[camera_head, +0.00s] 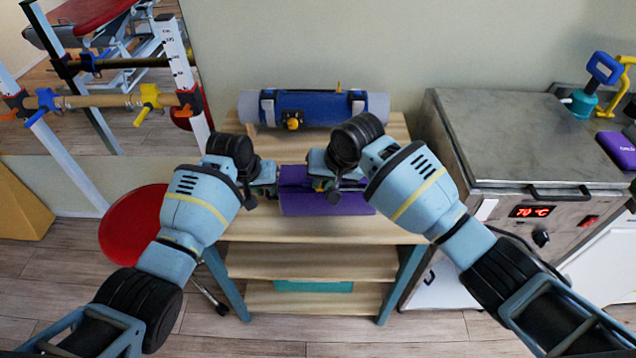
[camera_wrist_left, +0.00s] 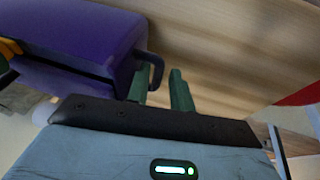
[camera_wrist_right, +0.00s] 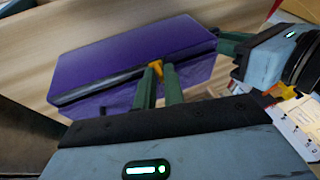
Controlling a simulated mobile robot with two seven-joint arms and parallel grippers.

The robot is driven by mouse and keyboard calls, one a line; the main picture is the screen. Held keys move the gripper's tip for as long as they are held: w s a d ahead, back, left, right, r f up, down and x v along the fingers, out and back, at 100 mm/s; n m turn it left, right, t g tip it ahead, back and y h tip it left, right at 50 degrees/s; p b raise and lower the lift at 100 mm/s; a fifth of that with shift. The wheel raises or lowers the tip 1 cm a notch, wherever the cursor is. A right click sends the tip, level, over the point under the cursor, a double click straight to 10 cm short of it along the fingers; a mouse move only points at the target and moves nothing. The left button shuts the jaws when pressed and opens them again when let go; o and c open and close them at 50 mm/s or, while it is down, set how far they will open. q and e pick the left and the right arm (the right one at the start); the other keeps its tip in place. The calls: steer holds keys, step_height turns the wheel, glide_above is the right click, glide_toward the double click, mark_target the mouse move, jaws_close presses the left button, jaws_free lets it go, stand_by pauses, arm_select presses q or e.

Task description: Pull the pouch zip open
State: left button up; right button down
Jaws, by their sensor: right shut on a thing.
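The purple pouch (camera_head: 300,205) lies on the top shelf of the wooden unit, between my grippers. A dark zip line (camera_wrist_right: 95,88) runs along its side in the right wrist view. In the head view my wrists hide the fingertips and part of the pouch.
A blue and grey roll (camera_head: 315,105) lies behind the pouch on the wooden shelf unit (camera_head: 310,262). A metal heater cabinet (camera_head: 530,140) stands close on the right. A red stool (camera_head: 133,225) stands on the left. Bare shelf surface lies in front of the pouch.

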arm_select(q)
jaws_close()
arm_select(e)
steer(key=shift+d+f, duration=0.1)
steer(key=shift+f, duration=0.1)
steer(key=shift+d, duration=0.1)
arm_select(q)
steer(key=shift+a, duration=0.15)
steer(key=shift+f, duration=0.15)
arm_select(e)
steer(key=d, duration=1.2)
steer(key=c, duration=1.9)
jaws_free()
steer(key=shift+s, duration=0.1)
steer(key=o, duration=0.5)
steer(key=shift+o, duration=0.2)
steer(key=shift+r, duration=0.15)
